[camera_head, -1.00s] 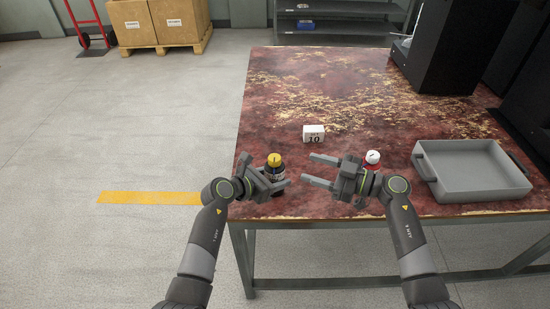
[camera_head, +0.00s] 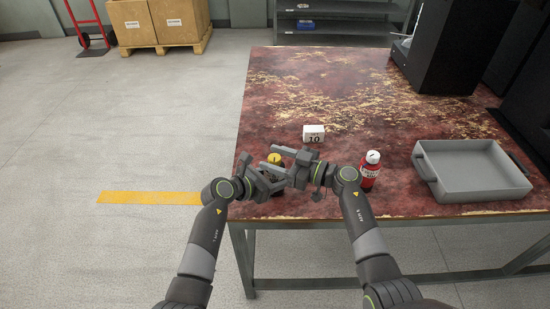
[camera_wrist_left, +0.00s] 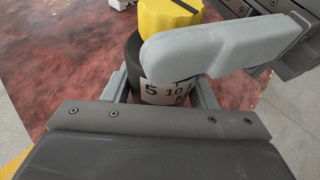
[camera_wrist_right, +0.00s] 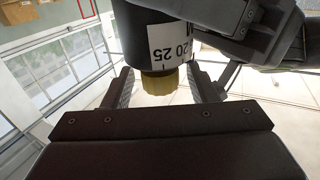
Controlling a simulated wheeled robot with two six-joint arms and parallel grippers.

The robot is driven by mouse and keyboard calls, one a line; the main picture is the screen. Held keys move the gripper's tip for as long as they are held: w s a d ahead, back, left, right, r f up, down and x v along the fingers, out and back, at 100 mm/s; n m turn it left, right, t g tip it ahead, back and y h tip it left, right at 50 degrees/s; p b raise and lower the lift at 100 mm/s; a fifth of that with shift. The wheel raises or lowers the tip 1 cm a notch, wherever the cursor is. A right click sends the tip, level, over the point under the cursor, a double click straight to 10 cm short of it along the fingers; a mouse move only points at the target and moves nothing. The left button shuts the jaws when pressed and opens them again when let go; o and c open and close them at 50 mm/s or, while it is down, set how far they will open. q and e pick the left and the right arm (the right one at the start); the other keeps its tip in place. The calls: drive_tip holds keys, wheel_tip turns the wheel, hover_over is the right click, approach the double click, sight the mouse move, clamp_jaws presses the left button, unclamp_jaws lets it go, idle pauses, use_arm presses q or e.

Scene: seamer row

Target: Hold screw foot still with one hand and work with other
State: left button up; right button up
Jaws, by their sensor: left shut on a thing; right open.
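The screw foot, a black cylinder with a white number scale and a yellow top (camera_head: 274,157), stands at the table's front left corner. My left gripper (camera_head: 270,184) is shut on its black body (camera_wrist_left: 134,68), which also shows in the right wrist view (camera_wrist_right: 132,35). My right gripper (camera_head: 274,160) is open at the yellow top, which appears between its two fingers in the right wrist view (camera_wrist_right: 160,83). I cannot tell whether those fingers touch it. One pale right finger crosses the left wrist view and covers part of the scale.
A red bottle with a white cap (camera_head: 370,173) stands just right of my right wrist. A grey tray (camera_head: 429,178) lies at the right, with black machines (camera_head: 455,50) behind. The middle back of the table is clear.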

drive_tip(key=shift+a, duration=0.1)
drive_tip(key=c, duration=1)
drive_tip(key=shift+o, duration=0.2)
drive_tip(key=m+t+h, duration=0.2)
drive_tip(key=t, duration=0.1)
drive_tip(key=shift+a, duration=0.1)
drive_tip(key=shift+m+t+h, duration=1.2)
drive_tip(key=shift+t, duration=0.2)
drive_tip(key=o, duration=1)
drive_tip(key=shift+c, duration=0.2)
drive_tip(key=v, duration=1.2)
